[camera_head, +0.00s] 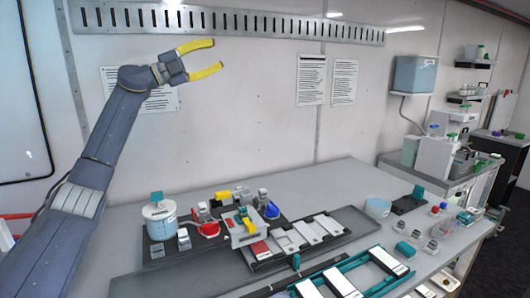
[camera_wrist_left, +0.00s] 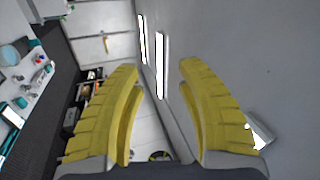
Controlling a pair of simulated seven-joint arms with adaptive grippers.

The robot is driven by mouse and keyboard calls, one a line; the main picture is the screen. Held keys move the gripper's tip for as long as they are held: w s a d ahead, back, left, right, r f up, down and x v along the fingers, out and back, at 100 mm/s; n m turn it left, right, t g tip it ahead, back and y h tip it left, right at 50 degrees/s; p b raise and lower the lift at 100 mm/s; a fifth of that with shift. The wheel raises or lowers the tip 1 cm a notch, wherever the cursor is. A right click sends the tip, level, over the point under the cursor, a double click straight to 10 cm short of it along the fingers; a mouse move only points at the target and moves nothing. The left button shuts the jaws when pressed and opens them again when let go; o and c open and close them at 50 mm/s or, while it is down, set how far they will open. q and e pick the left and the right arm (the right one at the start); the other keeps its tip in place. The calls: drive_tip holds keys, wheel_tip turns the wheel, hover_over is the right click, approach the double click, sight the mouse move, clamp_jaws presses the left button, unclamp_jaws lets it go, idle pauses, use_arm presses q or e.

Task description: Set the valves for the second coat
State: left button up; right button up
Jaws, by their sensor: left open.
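The proportioner set stands on a dark plate on the grey table in the head view. It has a white and clear tank (camera_head: 160,218) with a teal cap at the left. Beside it are a red valve handle (camera_head: 208,229), a yellow handle (camera_head: 223,195) and a blue handle (camera_head: 271,210). The exact valve positions are too small to tell. My left gripper (camera_head: 216,56) is open and empty, raised high in front of the wall, well above the valves. Its yellow fingers (camera_wrist_left: 160,100) stand apart with nothing between them in the left wrist view. My right gripper is not in view.
A metal block with several white slides (camera_head: 308,232) lies right of the valves. A teal rack (camera_head: 350,275) is at the front edge. A clear cup (camera_head: 377,207) and small bottles stand at the right. The table's back strip is clear.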

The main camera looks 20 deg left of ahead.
use_arm(q)
drive_tip(key=w+d+f+m+g+y, duration=0.1)
drive_tip(key=d+f+g, duration=0.25)
drive_tip(key=d, duration=0.25)
drive_tip(key=w+d+f+m+g+y, duration=0.1)
drive_tip(key=d+f+g, duration=0.1)
drive_tip(key=d+f, duration=0.3)
drive_tip(key=n+g+y, duration=0.1)
drive_tip(key=g+y, duration=0.7)
drive_tip(key=y, duration=0.7)
hover_over(272, 207)
wheel_tip(272, 207, down, 21)
wheel_tip(272, 207, down, 16)
drive_tip(key=shift+f, duration=0.15)
drive_tip(key=shift+o, duration=0.3)
clamp_jaws()
